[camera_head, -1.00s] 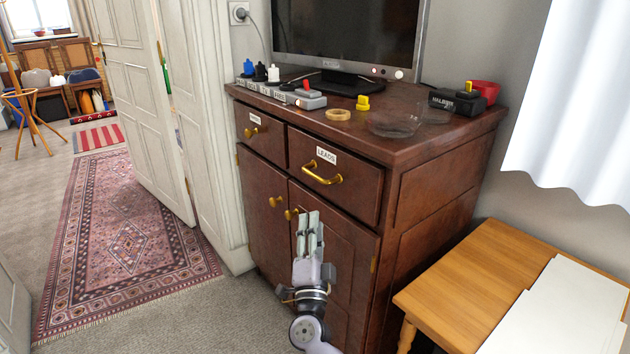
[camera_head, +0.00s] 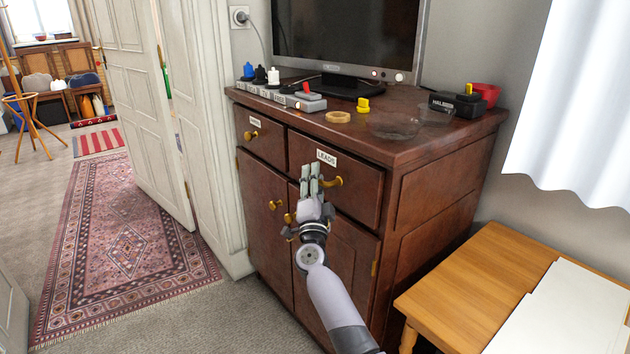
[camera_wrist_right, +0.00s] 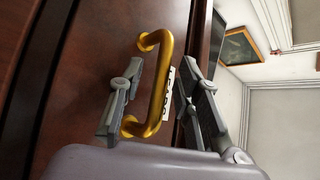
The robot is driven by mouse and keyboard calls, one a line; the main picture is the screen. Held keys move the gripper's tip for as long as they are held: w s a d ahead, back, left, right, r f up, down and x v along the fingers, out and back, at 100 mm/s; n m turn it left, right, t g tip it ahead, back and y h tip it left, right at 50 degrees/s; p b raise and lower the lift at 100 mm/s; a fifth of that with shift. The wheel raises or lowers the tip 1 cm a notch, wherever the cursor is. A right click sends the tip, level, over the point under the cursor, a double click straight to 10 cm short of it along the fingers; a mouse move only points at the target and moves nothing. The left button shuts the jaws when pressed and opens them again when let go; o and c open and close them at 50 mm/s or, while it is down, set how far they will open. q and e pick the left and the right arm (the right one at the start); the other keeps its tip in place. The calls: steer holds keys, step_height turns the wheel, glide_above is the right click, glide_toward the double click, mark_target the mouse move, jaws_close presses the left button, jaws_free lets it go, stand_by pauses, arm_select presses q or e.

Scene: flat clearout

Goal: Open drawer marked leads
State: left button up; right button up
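The drawer marked LEADS (camera_head: 359,190) is the right-hand top drawer of a dark wooden cabinet, and it is closed. Its label (camera_head: 326,158) sits above a brass bar handle (camera_head: 333,182). My right gripper (camera_head: 311,172) is in front of the handle and hides its left part. In the right wrist view the handle (camera_wrist_right: 163,84) stands between the two spread fingers (camera_wrist_right: 155,100), with a gap to each finger visible. The label (camera_wrist_right: 169,92) is partly hidden behind the handle there. My left gripper is not in view.
A left drawer with a knob (camera_head: 252,134) and two cabinet doors with knobs (camera_head: 275,204) are beside and below, all closed. A power strip (camera_head: 280,95), tape roll (camera_head: 338,117) and glass dish (camera_head: 394,127) lie on top. A wooden table (camera_head: 470,280) stands close at right.

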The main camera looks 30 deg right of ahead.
steer(key=shift+c, duration=0.2)
jaws_close()
steer(key=shift+f, duration=0.1)
stand_by(0.5)
